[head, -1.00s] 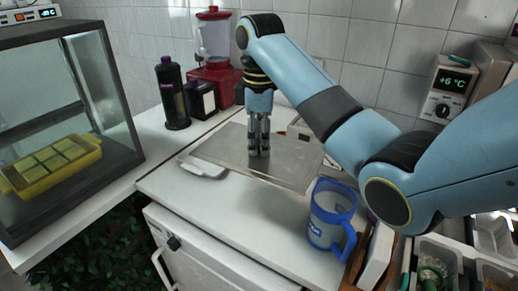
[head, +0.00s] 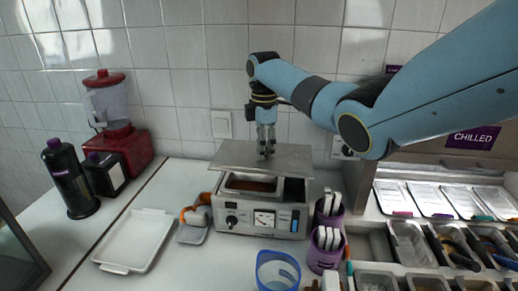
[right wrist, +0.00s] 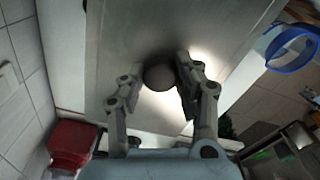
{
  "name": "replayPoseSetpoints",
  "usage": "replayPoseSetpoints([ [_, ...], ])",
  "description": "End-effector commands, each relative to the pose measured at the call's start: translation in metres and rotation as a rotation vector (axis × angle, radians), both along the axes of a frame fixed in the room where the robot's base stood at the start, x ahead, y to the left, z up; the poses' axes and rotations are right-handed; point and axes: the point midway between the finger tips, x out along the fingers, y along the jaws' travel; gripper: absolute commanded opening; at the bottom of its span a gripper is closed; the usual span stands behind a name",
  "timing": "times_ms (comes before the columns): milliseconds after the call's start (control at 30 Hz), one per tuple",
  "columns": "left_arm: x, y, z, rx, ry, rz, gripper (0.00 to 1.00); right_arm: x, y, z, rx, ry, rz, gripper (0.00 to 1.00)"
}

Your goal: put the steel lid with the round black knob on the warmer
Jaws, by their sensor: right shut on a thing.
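The flat steel lid (head: 225,153) is held level or nearly so above the warmer (head: 232,222), a steel box with a dial and gauge on its front. Its well with brown contents (head: 250,185) shows below the lid's front edge, so there is a gap between them. My right gripper (head: 266,152) points down at the lid's middle and is shut on its knob. In the right wrist view the round dark knob (right wrist: 159,74) sits between the fingertips, with the lid's plate (right wrist: 120,45) behind it. The warmer's back is hidden by the lid. My left gripper is out of view.
A white tray (head: 136,240) and an orange-and-grey object (head: 196,216) lie left of the warmer. Purple cups (head: 325,254) stand close on its right, a blue pitcher (head: 277,272) in front. A red blender (head: 117,140) stands back left; topping bins (head: 410,245) line the right.

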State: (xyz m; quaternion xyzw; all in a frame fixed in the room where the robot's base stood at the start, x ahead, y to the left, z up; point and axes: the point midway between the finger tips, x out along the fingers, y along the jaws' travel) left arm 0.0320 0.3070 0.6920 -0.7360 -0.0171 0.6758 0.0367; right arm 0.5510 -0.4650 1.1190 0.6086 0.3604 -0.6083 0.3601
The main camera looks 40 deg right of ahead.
Motion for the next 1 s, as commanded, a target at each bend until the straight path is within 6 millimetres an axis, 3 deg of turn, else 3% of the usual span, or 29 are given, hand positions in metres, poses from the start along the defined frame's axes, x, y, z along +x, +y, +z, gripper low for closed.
replayPoseSetpoints([
  [267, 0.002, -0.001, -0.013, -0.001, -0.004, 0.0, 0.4, 0.0, 0.0, -0.024, -0.001, 0.0, 0.0, 0.0],
  [500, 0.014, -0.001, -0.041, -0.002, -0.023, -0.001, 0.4, 0.0, 0.0, -0.051, -0.001, 0.0, 0.0, 0.0],
  [800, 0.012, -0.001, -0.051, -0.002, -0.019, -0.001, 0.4, 0.0, 0.001, -0.074, 0.0, 0.0, 0.0, 0.0],
  [1000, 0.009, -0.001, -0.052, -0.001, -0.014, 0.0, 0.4, 0.0, 0.0, -0.078, 0.0, -0.001, 0.0, 0.0],
])
